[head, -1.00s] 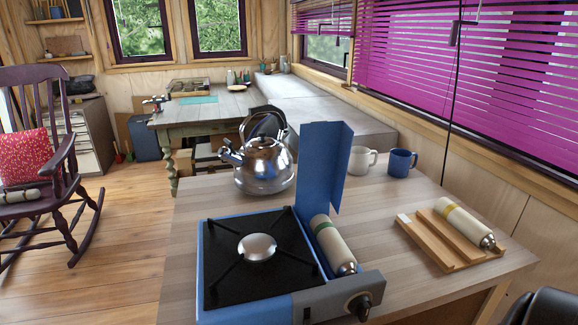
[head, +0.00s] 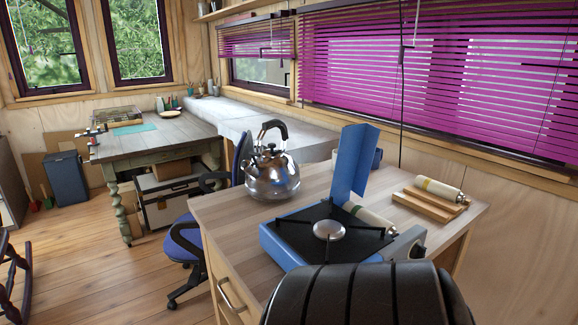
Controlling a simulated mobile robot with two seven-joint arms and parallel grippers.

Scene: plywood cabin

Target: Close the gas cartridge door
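The blue gas cartridge door (head: 355,161) stands open and upright on the right side of the blue camping stove (head: 287,246). A pale gas cartridge (head: 369,219) lies in the bay beside the black stove top, partly hidden. The stove's knob (head: 417,251) is at the near right end. Neither of my grippers is in view.
A steel kettle (head: 272,178) stands left of the door on the wooden counter (head: 225,212). A second cartridge (head: 439,189) lies on a wooden rack (head: 430,203) at right. A black ribbed shape (head: 365,296) blocks the near edge. A blue office chair (head: 186,235) stands left.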

